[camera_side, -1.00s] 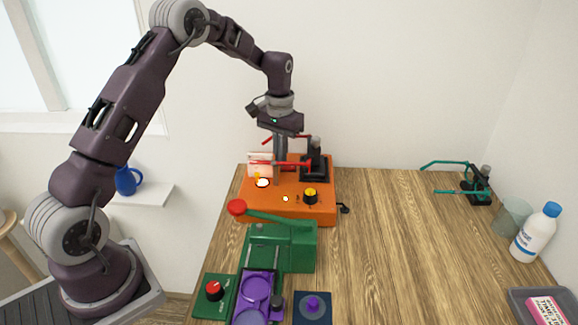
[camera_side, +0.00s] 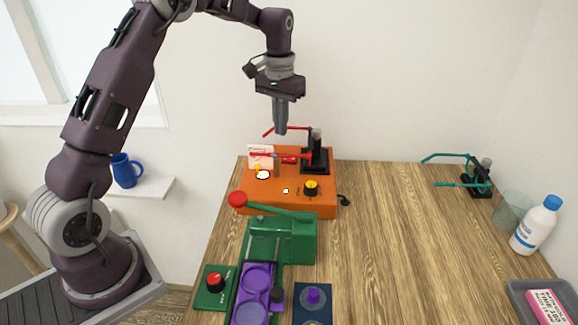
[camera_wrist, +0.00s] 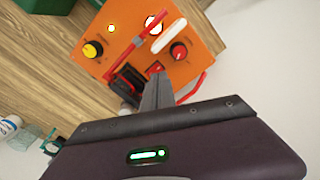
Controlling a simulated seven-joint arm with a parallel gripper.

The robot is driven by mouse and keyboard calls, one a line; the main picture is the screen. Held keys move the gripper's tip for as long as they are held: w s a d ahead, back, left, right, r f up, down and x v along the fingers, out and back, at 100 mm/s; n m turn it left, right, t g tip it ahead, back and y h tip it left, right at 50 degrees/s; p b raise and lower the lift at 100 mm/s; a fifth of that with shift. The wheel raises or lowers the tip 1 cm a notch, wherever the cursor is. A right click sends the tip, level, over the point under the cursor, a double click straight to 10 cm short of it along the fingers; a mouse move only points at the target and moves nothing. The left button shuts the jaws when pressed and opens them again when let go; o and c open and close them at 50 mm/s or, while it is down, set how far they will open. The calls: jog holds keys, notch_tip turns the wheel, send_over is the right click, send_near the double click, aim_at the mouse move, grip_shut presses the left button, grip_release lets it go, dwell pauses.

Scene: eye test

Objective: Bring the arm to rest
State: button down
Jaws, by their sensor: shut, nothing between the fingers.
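My gripper (camera_side: 281,131) points down in the side view, its fingers together and empty. It hangs above the orange box (camera_side: 289,207), apart from it as far as I can tell. The box carries a black stand (camera_side: 316,158) with red arms, a yellow-topped knob (camera_side: 310,187) and bright white spots. In the wrist view the closed fingertips (camera_wrist: 157,76) show in front of the orange box (camera_wrist: 127,65); part of the black stand is hidden behind them.
A green press (camera_side: 283,240) with a red-knobbed lever stands in front of the box. A purple tray (camera_side: 243,310) lies nearer. On the right are a teal-armed stand (camera_side: 478,182), a clear cup (camera_side: 511,209), a white bottle (camera_side: 537,227) and a grey tray (camera_side: 514,293). The middle right of the table is clear.

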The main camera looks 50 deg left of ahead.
jog(key=s+d+r+m+t, duration=0.1)
jog(key=s+d+r+t, duration=0.2)
jog(key=s+d+r, duration=0.75)
jog(key=s+d+m+t, duration=0.2)
jog(key=s+d, duration=0.2)
jog(key=s, duration=1.7)
jog(key=shift+s+d+t, duration=0.15)
jog(key=shift+t, duration=0.15)
